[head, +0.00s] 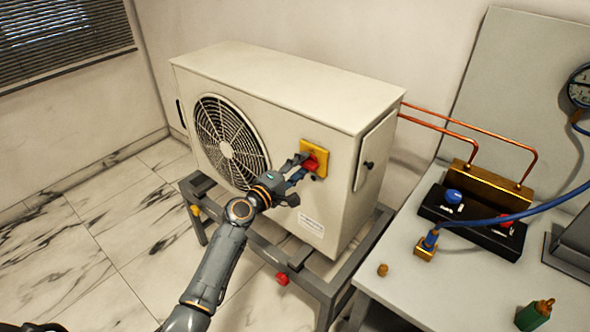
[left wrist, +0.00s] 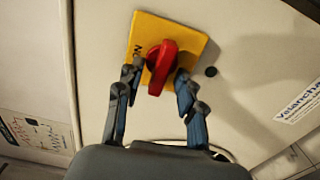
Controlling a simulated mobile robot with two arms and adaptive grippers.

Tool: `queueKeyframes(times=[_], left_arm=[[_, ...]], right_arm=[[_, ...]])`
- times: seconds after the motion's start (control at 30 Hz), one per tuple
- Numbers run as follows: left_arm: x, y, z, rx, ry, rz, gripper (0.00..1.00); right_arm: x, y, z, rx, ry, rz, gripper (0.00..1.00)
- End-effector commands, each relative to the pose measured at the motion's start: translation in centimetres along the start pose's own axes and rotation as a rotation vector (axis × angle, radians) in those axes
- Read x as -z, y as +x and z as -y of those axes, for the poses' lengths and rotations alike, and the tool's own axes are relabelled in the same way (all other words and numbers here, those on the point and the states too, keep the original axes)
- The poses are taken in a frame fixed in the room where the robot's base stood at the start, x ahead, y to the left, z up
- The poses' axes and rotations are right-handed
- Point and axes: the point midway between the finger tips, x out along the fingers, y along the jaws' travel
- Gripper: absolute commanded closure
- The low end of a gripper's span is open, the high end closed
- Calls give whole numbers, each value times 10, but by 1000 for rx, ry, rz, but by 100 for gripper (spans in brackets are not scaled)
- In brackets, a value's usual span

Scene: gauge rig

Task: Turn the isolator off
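The isolator is a red rotary handle (left wrist: 162,67) on a yellow plate (head: 325,148), fixed to the front of the cream outdoor unit (head: 290,110). The plate also shows in the left wrist view (left wrist: 193,45), with lettering that looks like "ON" at its left edge. My left gripper (head: 302,167) is at the handle. In the left wrist view its fingers (left wrist: 158,80) are apart, one on each side of the red handle. I cannot tell whether they touch it. My right gripper is not in view.
A grey frame (head: 262,238) carries the unit. Copper pipes (head: 470,131) run right to a brass manifold (head: 487,187) with blue and red knobs on a bench (head: 440,300). A blue hose (head: 500,217), a brass cap (head: 383,270) and a green bottle-like item (head: 534,316) are there. Floor at left is clear.

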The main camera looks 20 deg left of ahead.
Motion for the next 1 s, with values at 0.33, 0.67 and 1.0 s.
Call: queueKeyframes(times=[0.33, 0.67, 1.0], left_arm=[[0, -58, 2, 4, 2, -1, 62], [0, -112, 1, 2, 0, -1, 62], [1, -119, 0, 0, -1, -1, 62]], right_arm=[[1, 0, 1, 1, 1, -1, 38], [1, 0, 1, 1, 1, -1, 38], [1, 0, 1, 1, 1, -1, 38]])
